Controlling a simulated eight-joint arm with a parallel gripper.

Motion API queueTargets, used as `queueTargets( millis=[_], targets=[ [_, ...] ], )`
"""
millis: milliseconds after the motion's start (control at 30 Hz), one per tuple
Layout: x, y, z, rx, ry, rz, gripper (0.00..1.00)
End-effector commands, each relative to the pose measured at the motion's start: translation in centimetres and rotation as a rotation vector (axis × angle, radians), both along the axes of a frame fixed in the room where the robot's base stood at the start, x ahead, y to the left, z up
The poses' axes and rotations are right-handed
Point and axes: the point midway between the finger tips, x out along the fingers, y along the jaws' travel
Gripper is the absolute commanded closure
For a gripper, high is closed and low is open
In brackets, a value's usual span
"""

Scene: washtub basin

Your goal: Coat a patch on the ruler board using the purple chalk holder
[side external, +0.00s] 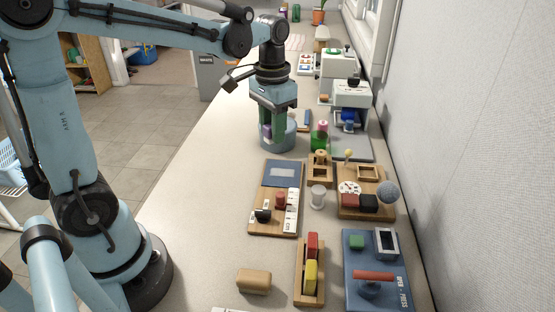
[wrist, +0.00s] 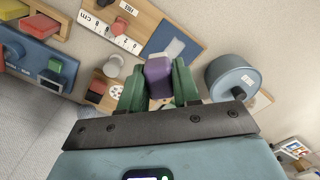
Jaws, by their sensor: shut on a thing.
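My gripper (side external: 272,136) has green fingers and hangs over the bench beside a blue-grey round tub. In the wrist view my gripper (wrist: 160,88) is shut on the purple chalk holder (wrist: 158,74), which sits between both fingers. The holder (side external: 265,130) is partly hidden by the fingers in the side view. The ruler board (side external: 260,224) is wooden, with a dark blue panel bearing a paler rectangle and a white ruler strip. It lies nearer the side camera than my gripper. The board also shows in the wrist view (wrist: 147,18); the holder's tip appears apart from it.
The blue-grey tub (side external: 283,142) stands close to my gripper; it also shows in the wrist view (wrist: 222,76). A small white spool (side external: 318,196), wooden trays (side external: 359,209) and a blue press board (side external: 358,259) crowd the right. The bench left of the ruler board is clear.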

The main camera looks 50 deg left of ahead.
Motion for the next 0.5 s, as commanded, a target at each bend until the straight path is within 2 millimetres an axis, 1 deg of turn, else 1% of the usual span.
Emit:
queueTargets(
  millis=[33,200,333,500],
  targets=[
    [0.5,1.0,-1.0,0.0,0.0,0.006,0.93],
    [1.4,3.3,-3.5,0.0,0.0,0.003,0.93],
    [1.6,4.1,-4.4,0.0,0.0,0.001,0.93],
    [1.7,4.2,-5.2,0.0,0.0,-0.001,0.93]
  ],
)
